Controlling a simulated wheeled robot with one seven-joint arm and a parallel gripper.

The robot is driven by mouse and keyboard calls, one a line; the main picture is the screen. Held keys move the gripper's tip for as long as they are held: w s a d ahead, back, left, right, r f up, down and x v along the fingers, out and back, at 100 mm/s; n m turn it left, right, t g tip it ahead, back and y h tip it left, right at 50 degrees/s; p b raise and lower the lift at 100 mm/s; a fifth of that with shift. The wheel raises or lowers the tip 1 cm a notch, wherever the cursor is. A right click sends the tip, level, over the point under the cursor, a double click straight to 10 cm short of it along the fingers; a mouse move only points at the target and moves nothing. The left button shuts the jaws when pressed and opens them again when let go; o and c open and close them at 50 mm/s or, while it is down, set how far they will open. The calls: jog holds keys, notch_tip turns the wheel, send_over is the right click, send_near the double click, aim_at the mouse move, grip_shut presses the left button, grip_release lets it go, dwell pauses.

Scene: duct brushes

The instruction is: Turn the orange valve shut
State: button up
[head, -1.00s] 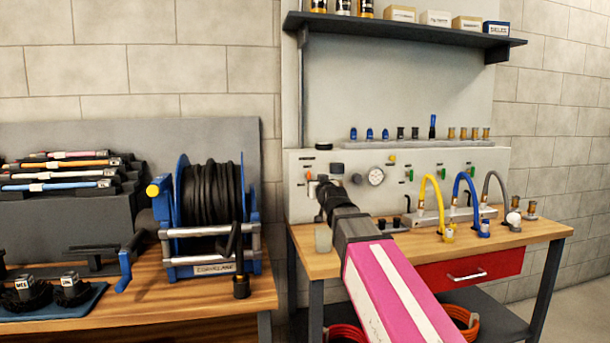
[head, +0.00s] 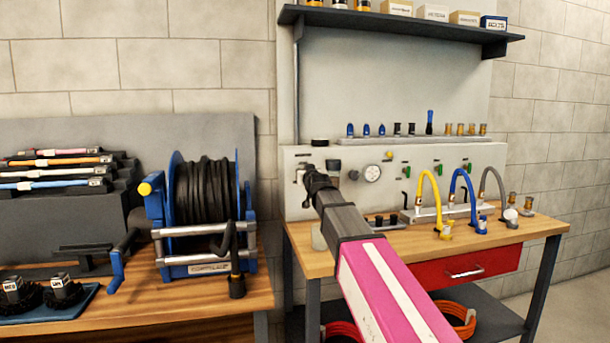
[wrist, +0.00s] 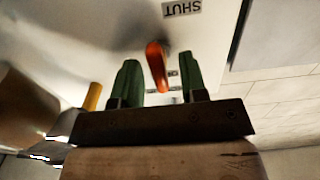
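The orange valve (wrist: 156,66) shows in the wrist view as a narrow orange handle standing out from a pale panel. A SHUT label (wrist: 183,8) appears upside down beside it on the panel. My gripper (wrist: 160,60) has two green fingers, one on each side of the handle, with a visible gap on both sides. It is open and I see no clear contact. In the head view my gripper (head: 308,176) is at the left end of the grey panel (head: 430,160), where my arm hides the valve.
A round gauge (head: 372,173) and a dark knob (head: 333,164) sit on the panel to the right of my gripper. Yellow (head: 430,190) and blue hoses (head: 466,188) stand further right on the wooden bench (head: 540,229). A hose reel (head: 205,210) stands at left.

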jog(key=shift+w+a, duration=0.15)
jog(key=shift+w, duration=0.25)
grip_shut()
